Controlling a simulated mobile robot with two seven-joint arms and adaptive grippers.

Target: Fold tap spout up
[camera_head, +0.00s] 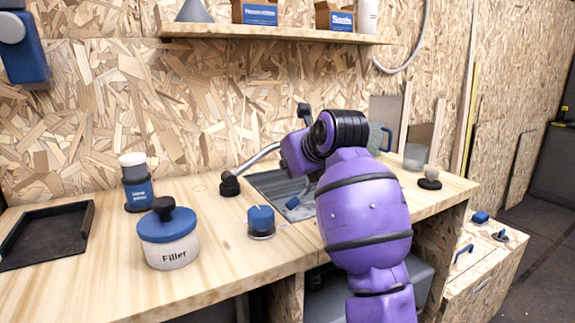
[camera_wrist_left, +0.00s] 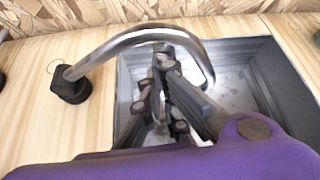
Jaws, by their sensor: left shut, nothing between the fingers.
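The tap's bent metal spout (camera_wrist_left: 135,38) rises from a black base (camera_wrist_left: 70,88) and arches low over the sink (camera_wrist_left: 240,58) to an end that curves down at the right. In the head view the spout (camera_head: 262,155) leans up to the right from its base (camera_head: 230,186), and its far end is hidden behind my purple wrist. My left gripper (camera_wrist_left: 163,58) is shut and empty over the sink. Its fingertips overlap the underside of the spout's arch in the wrist view; I cannot tell whether they touch it. My right gripper is not in view.
A black tray (camera_head: 50,235) lies at the far left. A shelf (camera_head: 270,34) hangs above.

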